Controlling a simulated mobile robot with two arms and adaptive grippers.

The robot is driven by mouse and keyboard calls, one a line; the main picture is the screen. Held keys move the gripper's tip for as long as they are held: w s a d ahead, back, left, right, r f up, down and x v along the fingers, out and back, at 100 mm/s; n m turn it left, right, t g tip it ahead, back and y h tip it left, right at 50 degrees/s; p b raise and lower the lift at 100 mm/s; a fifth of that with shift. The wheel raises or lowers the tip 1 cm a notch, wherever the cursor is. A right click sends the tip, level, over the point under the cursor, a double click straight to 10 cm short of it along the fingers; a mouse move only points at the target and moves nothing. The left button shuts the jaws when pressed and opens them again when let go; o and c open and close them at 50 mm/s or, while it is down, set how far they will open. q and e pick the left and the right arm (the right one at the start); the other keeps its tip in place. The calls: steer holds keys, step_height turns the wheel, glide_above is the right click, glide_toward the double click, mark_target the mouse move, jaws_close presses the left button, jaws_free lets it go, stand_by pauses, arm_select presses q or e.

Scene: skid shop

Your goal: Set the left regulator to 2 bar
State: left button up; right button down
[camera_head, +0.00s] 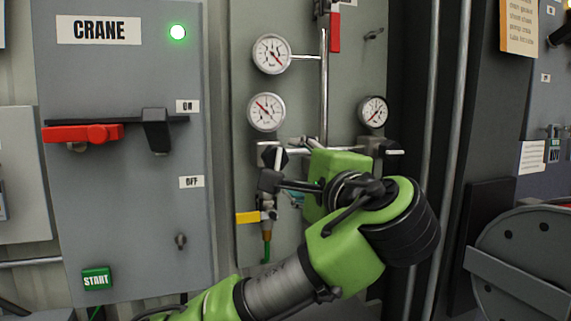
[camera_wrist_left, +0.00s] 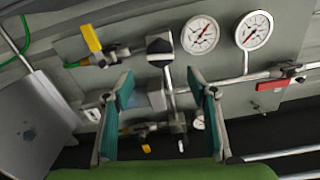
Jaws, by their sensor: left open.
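The left regulator's black knob (camera_head: 273,157) sits on the pipework of the grey panel below the left gauge (camera_head: 266,112). It also shows in the left wrist view (camera_wrist_left: 160,46), above the space between my fingers, apart from them. The left gauge has a diagonal red needle, but its numbers are too small to read. My left gripper (camera_head: 295,176) is in front of the panel, right of the knob. In the left wrist view its teal fingers (camera_wrist_left: 160,92) are spread, with pipework visible between them. In the head view its green body hides part of the pipework. My right gripper is not in view.
A top gauge (camera_head: 271,53), a right gauge (camera_head: 373,112), a yellow valve handle (camera_head: 247,217) and a red handle (camera_head: 335,32) are on the panel. A crane cabinet (camera_head: 125,225) with a red lever (camera_head: 85,133) stands left. A grey reel (camera_head: 525,255) is at right.

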arm_select(q)
steer(key=shift+v, duration=1.5)
